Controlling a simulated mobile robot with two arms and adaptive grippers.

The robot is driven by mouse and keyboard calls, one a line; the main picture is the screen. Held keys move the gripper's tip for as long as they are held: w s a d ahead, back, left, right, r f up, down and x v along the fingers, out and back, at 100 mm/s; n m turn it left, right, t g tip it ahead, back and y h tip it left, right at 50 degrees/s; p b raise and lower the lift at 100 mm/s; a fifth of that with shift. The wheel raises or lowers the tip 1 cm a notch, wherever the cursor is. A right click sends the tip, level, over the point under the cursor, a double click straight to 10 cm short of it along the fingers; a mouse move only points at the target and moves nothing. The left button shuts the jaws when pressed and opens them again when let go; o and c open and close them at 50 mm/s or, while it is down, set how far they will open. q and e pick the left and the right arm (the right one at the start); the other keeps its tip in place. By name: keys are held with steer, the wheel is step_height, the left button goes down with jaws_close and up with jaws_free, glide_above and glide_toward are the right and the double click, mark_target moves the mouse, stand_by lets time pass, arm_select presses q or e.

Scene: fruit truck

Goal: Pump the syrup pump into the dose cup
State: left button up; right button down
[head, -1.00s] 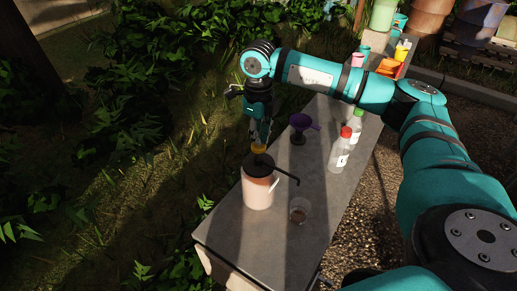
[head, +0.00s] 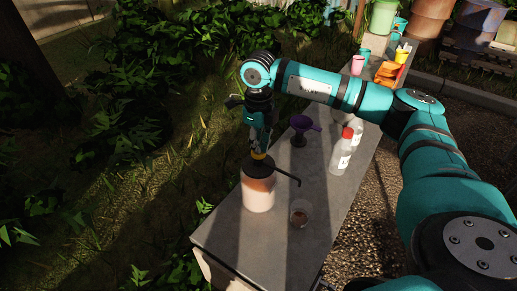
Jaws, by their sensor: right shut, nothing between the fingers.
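The syrup pump bottle (head: 258,194) stands upright near the front end of the bench. My left gripper is not in view.
Clear bottles, one with a red cap (head: 342,152), stand to the right.

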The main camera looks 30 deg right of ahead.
steer(key=shift+f, duration=0.15)
stand_by(0.5)
steer(key=shift+r+p, duration=1.35)
steer(key=shift+r, duration=1.05)
steer(key=shift+f, duration=0.1)
steer(key=shift+f+b, duration=1.75)
steer(key=shift+f, duration=0.55)
steer(key=shift+r+p, duration=1.35)
steer(key=shift+r, duration=1.05)
